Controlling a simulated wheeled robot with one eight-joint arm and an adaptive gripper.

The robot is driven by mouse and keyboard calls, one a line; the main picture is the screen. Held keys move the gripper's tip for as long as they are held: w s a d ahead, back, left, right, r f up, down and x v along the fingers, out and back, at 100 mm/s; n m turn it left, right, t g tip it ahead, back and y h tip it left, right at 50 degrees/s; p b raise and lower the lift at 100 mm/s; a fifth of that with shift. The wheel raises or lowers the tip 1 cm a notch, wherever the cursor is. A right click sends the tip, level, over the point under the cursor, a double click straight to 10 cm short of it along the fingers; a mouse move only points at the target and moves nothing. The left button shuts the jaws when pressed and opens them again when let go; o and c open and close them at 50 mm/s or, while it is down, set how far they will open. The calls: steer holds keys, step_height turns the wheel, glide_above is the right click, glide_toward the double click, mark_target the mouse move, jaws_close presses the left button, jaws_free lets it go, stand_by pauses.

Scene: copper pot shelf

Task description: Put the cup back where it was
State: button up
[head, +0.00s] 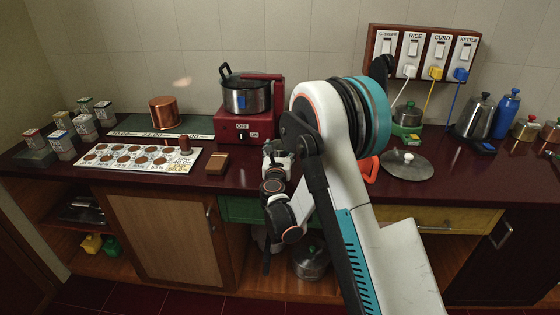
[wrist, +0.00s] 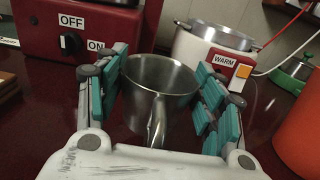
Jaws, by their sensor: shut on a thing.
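The cup (wrist: 158,92) is a plain metal cup with a handle facing my wrist camera. In the wrist view it sits upright between the teal pads of my gripper (wrist: 160,78), which is shut on it. In the head view my gripper (head: 277,158) is over the dark red counter (head: 330,185), just right of the red appliance. The cup cannot be made out clearly in the head view. Whether its base touches the counter is hidden.
A white cooker marked WARM (wrist: 215,50) stands behind the cup. An orange object (wrist: 300,130) is at the right. A pot lid (head: 405,165) lies farther right on the counter.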

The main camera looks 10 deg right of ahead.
step_height(320, 180, down, 4)
steer(key=shift+r+b, duration=0.1)
steer(key=shift+b, duration=0.55)
steer(key=o, duration=1.1)
